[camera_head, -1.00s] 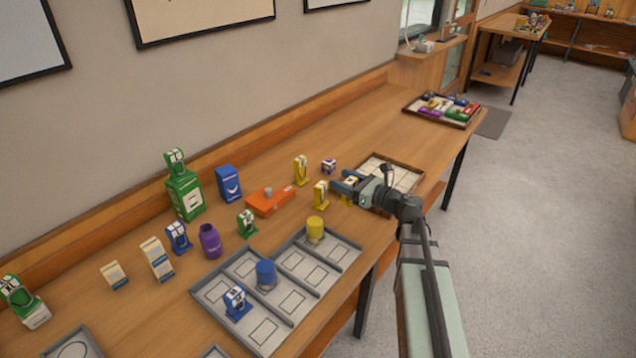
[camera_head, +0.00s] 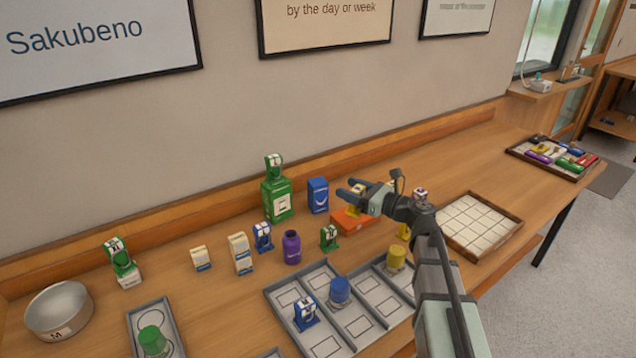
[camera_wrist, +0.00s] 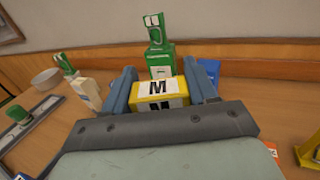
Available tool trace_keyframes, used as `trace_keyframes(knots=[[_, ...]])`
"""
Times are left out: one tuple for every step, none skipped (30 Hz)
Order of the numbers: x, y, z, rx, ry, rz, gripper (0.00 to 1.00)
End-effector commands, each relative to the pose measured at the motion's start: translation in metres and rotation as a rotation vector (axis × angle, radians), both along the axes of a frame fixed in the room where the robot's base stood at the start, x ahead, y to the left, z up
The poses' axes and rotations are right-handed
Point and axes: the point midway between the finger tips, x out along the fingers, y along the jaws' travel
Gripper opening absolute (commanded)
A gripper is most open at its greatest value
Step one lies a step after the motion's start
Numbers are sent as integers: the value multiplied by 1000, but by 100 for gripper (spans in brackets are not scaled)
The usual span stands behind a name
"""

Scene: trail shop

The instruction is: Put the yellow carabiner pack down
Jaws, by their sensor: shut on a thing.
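The yellow carabiner pack (camera_wrist: 160,95), with a black M on a white label, is between the two blue-grey fingers of my gripper (camera_wrist: 165,88) in the wrist view. In the head view my gripper (camera_head: 352,192) is shut on the pack (camera_head: 354,208), which is small and partly hidden there. It is held above the wooden table, over or near the orange box (camera_head: 347,222); I cannot tell the exact height. Another yellow pack (camera_head: 403,231) stands beside my arm and is partly hidden. A yellow pack also shows at the right edge of the wrist view (camera_wrist: 309,150).
A green box (camera_head: 277,200) with a green pack on top and a blue box (camera_head: 318,195) stand near the wall. A purple bottle (camera_head: 292,250) and green pack (camera_head: 329,237) stand nearer. A grey divided tray (camera_head: 375,318) lies in front; a gridded wooden tray (camera_head: 518,228) is right.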

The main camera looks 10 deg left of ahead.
Motion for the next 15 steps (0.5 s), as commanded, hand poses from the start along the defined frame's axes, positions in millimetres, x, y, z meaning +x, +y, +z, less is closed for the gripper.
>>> trace_keyframes(knots=[[5,20,6,0,-1,26,5],[5,31,8,0,-1,40,5],[8,44,12,0,-1,55,5],[9,55,16,1,-2,65,5],[11,65,19,1,-2,74,5],[14,79,23,1,-2,85,5],[16,89,26,1,-2,92,5],[19,99,29,0,-1,96,5],[24,111,33,0,-1,98,5],[27,120,36,0,-1,101,5],[32,129,40,0,-1,100,5],[38,141,45,1,-2,96,5],[43,149,48,1,-2,92,5],[50,156,51,1,-2,83,5],[59,165,55,0,-1,68,5]])
